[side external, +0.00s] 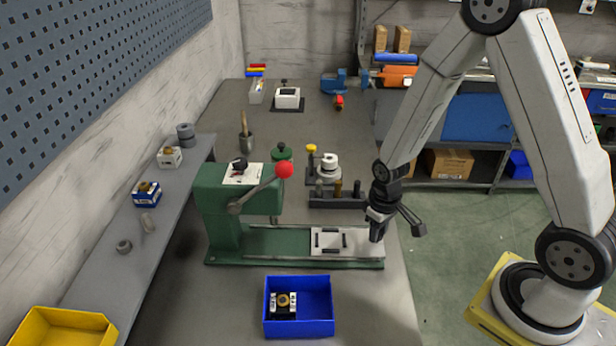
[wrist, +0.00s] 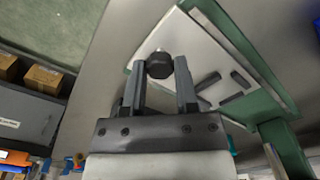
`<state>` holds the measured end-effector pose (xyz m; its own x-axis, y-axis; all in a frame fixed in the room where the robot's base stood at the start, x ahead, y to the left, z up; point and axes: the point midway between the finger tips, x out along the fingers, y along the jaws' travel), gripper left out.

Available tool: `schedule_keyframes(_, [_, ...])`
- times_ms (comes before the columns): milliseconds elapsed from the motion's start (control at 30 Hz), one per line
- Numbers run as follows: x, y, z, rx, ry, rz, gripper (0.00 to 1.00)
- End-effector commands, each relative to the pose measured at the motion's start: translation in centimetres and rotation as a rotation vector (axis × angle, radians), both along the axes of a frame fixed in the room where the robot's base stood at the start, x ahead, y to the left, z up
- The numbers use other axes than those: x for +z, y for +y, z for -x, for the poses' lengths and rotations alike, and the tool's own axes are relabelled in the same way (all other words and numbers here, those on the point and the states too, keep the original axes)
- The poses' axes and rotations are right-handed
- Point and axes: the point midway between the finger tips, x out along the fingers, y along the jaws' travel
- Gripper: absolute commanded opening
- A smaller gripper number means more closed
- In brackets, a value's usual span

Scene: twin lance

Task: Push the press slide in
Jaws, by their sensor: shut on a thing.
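The green press (side external: 222,205) stands on the bench, with a red-knobbed lever (side external: 284,170). Its green rail bed (side external: 275,245) runs to the right. The pale press slide (side external: 347,240) sits at the right, outer end of the bed, clear of the press head; it also shows in the wrist view (wrist: 205,58). My gripper (side external: 376,236) points down at the slide's outer end. In the wrist view its two fingers (wrist: 160,82) are shut on the black knob (wrist: 159,65) at the edge of the slide.
A blue bin (side external: 328,306) holding a small part (side external: 283,304) stands in front of the press. A dark rack (side external: 338,200) with several pegs stands behind the slide. The rail between slide and press head looks clear.

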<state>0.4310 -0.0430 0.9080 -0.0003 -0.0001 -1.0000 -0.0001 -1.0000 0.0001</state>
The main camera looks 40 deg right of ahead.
Motion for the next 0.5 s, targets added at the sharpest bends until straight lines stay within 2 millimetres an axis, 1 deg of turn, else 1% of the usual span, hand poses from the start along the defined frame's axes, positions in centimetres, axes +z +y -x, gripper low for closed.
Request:
schedule_keyframes(167, [0.0,1.4,-1.5,0.004,-0.002,0.0,0.0])
schedule_keyframes(500, [0.0,5.9,-6.0,0.005,-0.004,0.0,0.0])
